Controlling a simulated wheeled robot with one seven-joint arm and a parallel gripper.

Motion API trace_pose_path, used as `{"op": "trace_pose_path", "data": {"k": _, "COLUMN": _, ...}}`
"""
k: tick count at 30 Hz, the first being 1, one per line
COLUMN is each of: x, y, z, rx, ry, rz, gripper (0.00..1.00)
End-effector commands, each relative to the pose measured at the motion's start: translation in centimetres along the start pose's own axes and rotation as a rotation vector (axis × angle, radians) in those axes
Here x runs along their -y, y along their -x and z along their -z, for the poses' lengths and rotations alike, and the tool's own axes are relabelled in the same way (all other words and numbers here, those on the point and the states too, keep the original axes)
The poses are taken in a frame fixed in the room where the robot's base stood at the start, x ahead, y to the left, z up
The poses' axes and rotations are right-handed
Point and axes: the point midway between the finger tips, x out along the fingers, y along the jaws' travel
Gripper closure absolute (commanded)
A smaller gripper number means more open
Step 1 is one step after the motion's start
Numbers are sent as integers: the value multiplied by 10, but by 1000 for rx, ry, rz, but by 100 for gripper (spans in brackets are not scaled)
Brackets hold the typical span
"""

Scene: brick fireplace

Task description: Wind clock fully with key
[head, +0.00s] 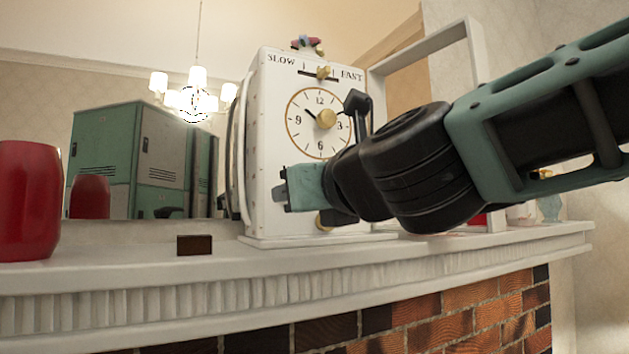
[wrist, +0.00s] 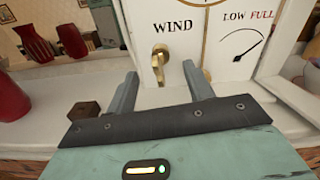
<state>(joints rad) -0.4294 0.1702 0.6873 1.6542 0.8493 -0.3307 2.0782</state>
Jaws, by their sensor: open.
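The white clock (head: 270,150) stands on the mantel, with a round dial, brass centre knob and SLOW–FAST slider on its face. In the wrist view, a brass winding key (wrist: 158,66) sits on the clock front (wrist: 188,30) below the word WIND. To its right is a LOW–FULL gauge (wrist: 242,45); its dark needle slants up right, towards the FULL side. My gripper (wrist: 160,72) is open, one finger on each side of the key in the picture; contact cannot be told. In the head view, my gripper (head: 302,187) covers part of the clock's lower front.
A red vase (head: 28,200) stands at left on the white mantel (head: 120,272), and a small dark brown block (head: 194,245) sits left of the clock. A mirror behind reflects green lockers (head: 130,160). A white frame (head: 425,45) stands right of the clock.

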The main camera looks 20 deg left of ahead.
Motion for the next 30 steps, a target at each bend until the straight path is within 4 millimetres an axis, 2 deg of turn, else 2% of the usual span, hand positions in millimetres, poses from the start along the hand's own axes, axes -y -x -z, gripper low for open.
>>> {"op": "trace_pose_path", "data": {"k": 30, "x": 4, "y": 56, "z": 3, "rx": 6, "ry": -1, "rz": 2, "gripper": 48}}
